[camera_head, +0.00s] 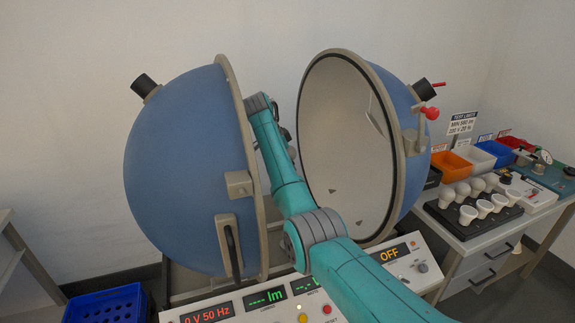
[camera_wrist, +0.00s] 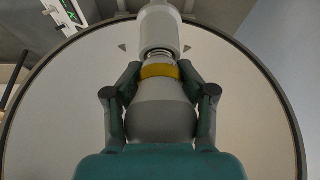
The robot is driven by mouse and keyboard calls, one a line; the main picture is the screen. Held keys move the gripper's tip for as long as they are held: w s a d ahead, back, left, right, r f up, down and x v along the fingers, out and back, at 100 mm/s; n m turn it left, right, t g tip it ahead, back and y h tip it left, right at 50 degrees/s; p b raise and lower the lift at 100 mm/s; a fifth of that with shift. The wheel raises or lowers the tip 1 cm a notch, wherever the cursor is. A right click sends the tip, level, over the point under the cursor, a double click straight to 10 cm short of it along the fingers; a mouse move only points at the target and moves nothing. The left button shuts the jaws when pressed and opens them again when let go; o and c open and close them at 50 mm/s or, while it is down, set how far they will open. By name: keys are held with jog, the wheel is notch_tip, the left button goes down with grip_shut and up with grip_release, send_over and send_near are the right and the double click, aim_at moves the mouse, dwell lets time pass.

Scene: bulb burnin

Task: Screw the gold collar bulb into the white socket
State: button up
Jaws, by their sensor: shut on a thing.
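In the wrist view my gripper (camera_wrist: 160,80) is shut on the gold collar bulb, its fingers on either side of the bulb near the collar. The bulb (camera_wrist: 160,110) has a pale grey body, a gold collar (camera_wrist: 159,71) and a threaded metal cap. The white socket (camera_wrist: 160,28) is directly in line with the cap. Some thread shows at the socket's mouth; I cannot tell how deep the cap sits. In the head view my arm reaches between two blue half-spheres, and the bulb, the socket and most of my gripper are hidden.
The left half-sphere (camera_head: 185,170) and the open right half-sphere (camera_head: 345,140) stand close on both sides of my arm. A control panel (camera_head: 265,310) reads OFF and 0 V. Several white bulbs (camera_head: 468,213) stand in a black rack at right. A blue crate (camera_head: 105,303) is lower left.

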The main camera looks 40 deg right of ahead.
jog(key=m+g, duration=0.1)
jog(key=m, duration=0.2)
jog(key=shift+f+m+y, duration=0.1)
jog(key=shift+m+y, duration=0.2)
jog(key=o, duration=1.1)
jog(key=shift+o, duration=0.2)
